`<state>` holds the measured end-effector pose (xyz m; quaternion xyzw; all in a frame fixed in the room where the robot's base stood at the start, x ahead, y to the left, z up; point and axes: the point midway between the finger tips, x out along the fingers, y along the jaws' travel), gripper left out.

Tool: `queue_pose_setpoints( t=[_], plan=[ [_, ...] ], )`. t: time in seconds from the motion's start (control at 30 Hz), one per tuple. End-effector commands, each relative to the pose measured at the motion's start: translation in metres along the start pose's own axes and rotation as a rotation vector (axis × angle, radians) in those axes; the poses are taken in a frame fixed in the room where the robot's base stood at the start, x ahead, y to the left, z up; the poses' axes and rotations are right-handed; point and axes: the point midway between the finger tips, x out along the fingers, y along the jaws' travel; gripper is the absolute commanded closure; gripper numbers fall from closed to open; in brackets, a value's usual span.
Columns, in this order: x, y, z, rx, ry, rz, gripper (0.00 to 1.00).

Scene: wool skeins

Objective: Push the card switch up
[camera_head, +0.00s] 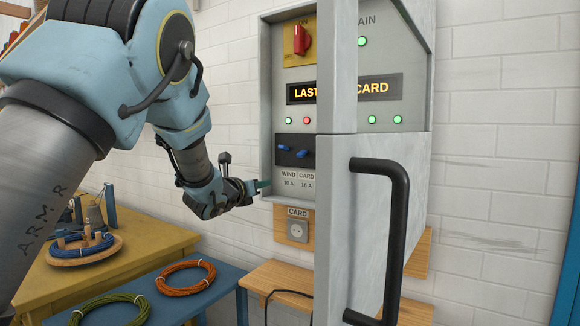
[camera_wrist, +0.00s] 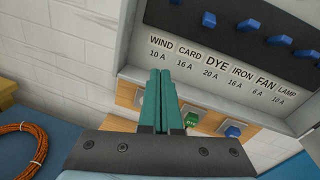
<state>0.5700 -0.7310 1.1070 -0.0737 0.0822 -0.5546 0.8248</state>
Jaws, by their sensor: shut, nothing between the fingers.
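The card switch (camera_wrist: 208,19) is a blue toggle on the dark switch strip, above the label CARD 16 A. It sits a little lower than its neighbours. In the head view the card switch (camera_head: 303,153) is on the strip's visible left part, beside the wind switch (camera_head: 284,148). My gripper (camera_head: 264,184) is at the cabinet's left edge, below and left of the switch. In the wrist view its teal fingers (camera_wrist: 160,76) are together and empty, their tips below the labels and apart from the switch.
An open cabinet door (camera_head: 350,200) with a black handle hides the strip's right part. Several blue toggles (camera_wrist: 280,40) continue to the right of the card switch. A red light (camera_head: 307,120) is lit above it. A socket (camera_head: 298,230) labelled CARD is below.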

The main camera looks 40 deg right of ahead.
Motion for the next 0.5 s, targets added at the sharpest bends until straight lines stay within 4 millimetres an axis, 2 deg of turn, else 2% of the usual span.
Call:
queue_pose_setpoints(
  t=[0.03, 0.1, 0.2, 0.5],
  plan=[
    [0.007, -0.018, -0.001, 0.066, -0.012, -0.043, 1.0],
    [0.014, -0.036, 0.0, 0.139, -0.031, -0.087, 1.0],
    [0.018, -0.051, 0.001, 0.199, -0.048, -0.123, 1.0],
    [0.019, -0.055, 0.001, 0.22, -0.053, -0.133, 1.0]
  ],
)
